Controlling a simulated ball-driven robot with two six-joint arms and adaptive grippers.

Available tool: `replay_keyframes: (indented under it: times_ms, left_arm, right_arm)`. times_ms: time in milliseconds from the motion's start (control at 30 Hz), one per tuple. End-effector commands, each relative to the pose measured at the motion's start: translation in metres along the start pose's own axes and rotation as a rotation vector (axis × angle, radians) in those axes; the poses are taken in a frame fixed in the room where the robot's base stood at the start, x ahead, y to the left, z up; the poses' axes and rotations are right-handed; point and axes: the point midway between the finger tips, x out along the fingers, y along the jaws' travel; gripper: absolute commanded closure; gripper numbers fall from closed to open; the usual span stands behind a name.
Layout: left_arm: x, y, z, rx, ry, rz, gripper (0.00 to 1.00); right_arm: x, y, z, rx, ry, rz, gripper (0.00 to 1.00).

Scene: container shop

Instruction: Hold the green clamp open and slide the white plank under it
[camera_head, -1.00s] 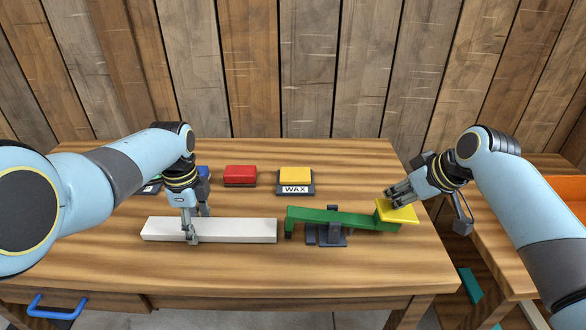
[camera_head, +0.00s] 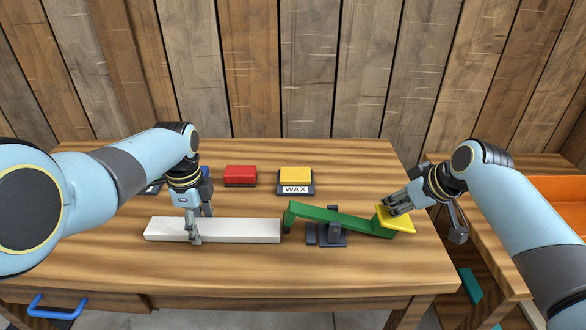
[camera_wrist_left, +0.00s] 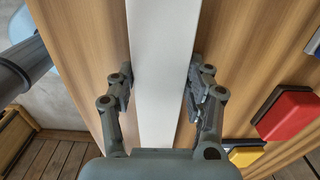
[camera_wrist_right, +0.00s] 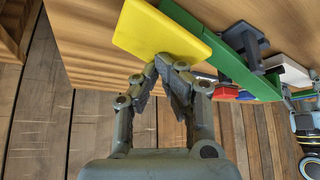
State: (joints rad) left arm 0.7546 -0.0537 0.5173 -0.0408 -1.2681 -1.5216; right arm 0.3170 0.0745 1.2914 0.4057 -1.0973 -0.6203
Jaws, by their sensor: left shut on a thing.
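The white plank (camera_head: 250,231) lies flat on the table, long side left to right. My left gripper (camera_head: 196,240) is shut across its middle; the left wrist view shows the plank (camera_wrist_left: 162,60) between the fingers (camera_wrist_left: 160,88). The green clamp (camera_head: 330,214) is a lever on a dark pivot, with its left end raised and its right end, with a yellow pad (camera_head: 402,223), tilted down. The plank's right end is close to the clamp's raised left end. My right gripper (camera_head: 392,209) is shut with its fingertips at the yellow pad (camera_wrist_right: 155,32), apparently pressing it from above.
A red block (camera_head: 240,174) and a yellow block on a stand labelled WAX (camera_head: 296,187) sit behind the plank and clamp. A blue object partly hides behind my left arm. A blue drawer handle (camera_head: 50,308) is at the front left. An orange bin (camera_head: 560,195) stands at the right.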

Motion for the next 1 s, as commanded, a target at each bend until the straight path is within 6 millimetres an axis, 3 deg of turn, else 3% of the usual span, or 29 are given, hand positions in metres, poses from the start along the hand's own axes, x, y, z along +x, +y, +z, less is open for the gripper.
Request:
replay_keyframes:
  times_ms: [1000]
  left_arm:
    - [0.0, 0.0, -0.041, 0.001, 0.0, -0.001, 0.88]
  right_arm:
    - [0.001, -0.002, 0.002, 0.002, -0.005, -0.004, 1.0]
